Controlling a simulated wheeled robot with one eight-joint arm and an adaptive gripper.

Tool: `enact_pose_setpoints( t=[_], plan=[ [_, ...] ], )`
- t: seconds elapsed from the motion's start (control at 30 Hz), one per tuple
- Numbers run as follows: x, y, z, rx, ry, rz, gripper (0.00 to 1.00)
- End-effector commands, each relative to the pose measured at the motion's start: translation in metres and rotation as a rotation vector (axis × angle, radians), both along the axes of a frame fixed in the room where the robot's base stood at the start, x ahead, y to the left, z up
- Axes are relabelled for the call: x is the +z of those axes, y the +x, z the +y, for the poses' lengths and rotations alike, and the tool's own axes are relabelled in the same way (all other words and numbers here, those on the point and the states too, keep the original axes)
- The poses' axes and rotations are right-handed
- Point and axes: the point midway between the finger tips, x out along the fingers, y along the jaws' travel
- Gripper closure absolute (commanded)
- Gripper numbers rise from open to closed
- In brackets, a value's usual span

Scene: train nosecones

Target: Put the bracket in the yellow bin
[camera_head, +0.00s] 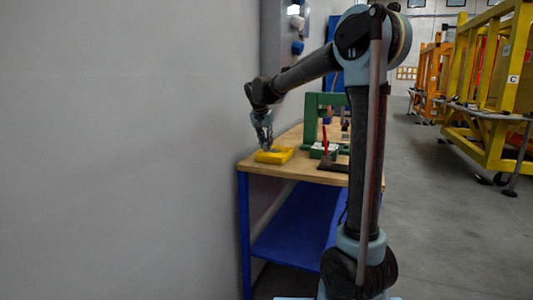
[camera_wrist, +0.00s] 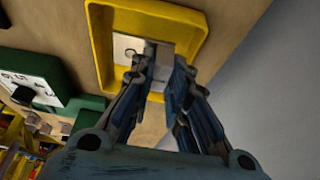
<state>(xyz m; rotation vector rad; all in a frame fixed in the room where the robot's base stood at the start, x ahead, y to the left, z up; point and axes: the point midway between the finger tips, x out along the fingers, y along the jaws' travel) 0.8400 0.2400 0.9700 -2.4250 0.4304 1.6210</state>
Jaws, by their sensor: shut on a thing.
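The yellow bin (camera_head: 274,156) sits on the left front part of the wooden workbench (camera_head: 300,167). It also shows in the wrist view, with its rim (camera_wrist: 101,45) around the fingertips. My gripper (camera_head: 265,146) points down at the bin. In the wrist view my gripper (camera_wrist: 166,66) is shut on the bracket (camera_wrist: 126,45), a light grey flat piece with a dark round mark near one finger. The bracket lies within the bin's outline. The fingers hide part of it, and I cannot tell whether it touches the bin floor.
A green press-like frame (camera_head: 311,120) stands on the bench right of the bin. A green box with a white label (camera_wrist: 35,80) shows in the wrist view. A grey wall (camera_head: 130,150) runs close along the left. Yellow racks (camera_head: 490,90) stand far right.

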Motion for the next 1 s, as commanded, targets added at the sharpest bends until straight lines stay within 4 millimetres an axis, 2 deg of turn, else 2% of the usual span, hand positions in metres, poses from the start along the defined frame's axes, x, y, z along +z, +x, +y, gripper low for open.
enact_pose_setpoints(
  t=[0.3, 0.63, 0.67, 0.7, 1.0],
  plan=[
    [-0.037, 0.0, 0.0, 0.0, 0.0, 0.0, 1.0],
    [-0.04, 0.0, 0.0, 0.0, 0.0, 0.0, 1.0],
    [-0.04, 0.0, 0.0, 0.0, 0.0, 0.0, 0.8],
    [-0.04, 0.0, 0.0, 0.0, 0.0, 0.0, 0.76],
    [-0.039, 0.0, 0.0, 0.0, 0.0, 0.0, 0.76]
  ],
)
